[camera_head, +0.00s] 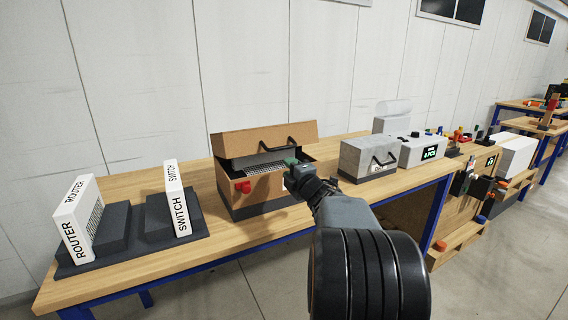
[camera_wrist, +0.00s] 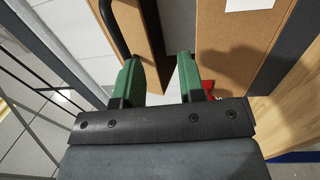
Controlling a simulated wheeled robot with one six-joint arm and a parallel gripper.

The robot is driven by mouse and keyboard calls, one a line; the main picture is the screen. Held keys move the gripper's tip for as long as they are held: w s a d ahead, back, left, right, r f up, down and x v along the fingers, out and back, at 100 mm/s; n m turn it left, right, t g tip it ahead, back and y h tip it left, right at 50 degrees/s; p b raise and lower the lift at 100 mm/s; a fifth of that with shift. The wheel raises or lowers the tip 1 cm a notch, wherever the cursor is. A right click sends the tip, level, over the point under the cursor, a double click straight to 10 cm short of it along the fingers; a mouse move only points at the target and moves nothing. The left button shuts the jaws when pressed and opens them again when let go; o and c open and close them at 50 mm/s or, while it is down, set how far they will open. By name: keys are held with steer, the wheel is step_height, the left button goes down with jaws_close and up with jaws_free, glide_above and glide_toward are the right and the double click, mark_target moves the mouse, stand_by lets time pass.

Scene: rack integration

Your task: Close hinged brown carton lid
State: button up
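The brown carton (camera_head: 262,190) stands on the workbench with a dark grey base band and a red latch (camera_head: 243,187) on its front. Its hinged lid (camera_head: 232,143), with a black handle (camera_head: 291,139), is raised and tilted, and a grey mesh-like surface shows inside. My gripper (camera_head: 291,164) is at the carton's front right, near the opening. In the wrist view its two green fingers (camera_wrist: 160,62) are apart with nothing clearly held between them. The lid panel (camera_wrist: 137,32) is beyond the left finger and the carton front (camera_wrist: 232,42) is to the right. Contact cannot be told.
A dark tray (camera_head: 190,243) holding a ROUTER box (camera_head: 77,220) and a SWITCH box (camera_head: 178,198) is at left. A grey case with a handle (camera_head: 366,158) and a device with a display (camera_head: 422,149) stand to the right. The wall is close behind the bench (camera_head: 240,228).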

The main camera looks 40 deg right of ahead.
steer(key=shift+w+d+r, duration=0.1)
steer(key=shift+w+d, duration=0.05)
steer(key=shift+w, duration=0.85)
steer(key=shift+w+d+r, duration=0.1)
steer(key=shift+w+d, duration=0.05)
steer(key=shift+w, duration=0.85)
steer(key=shift+c, duration=0.2)
jaws_close()
steer(key=shift+o, duration=0.2)
jaws_free()
steer(key=shift+s, duration=0.1)
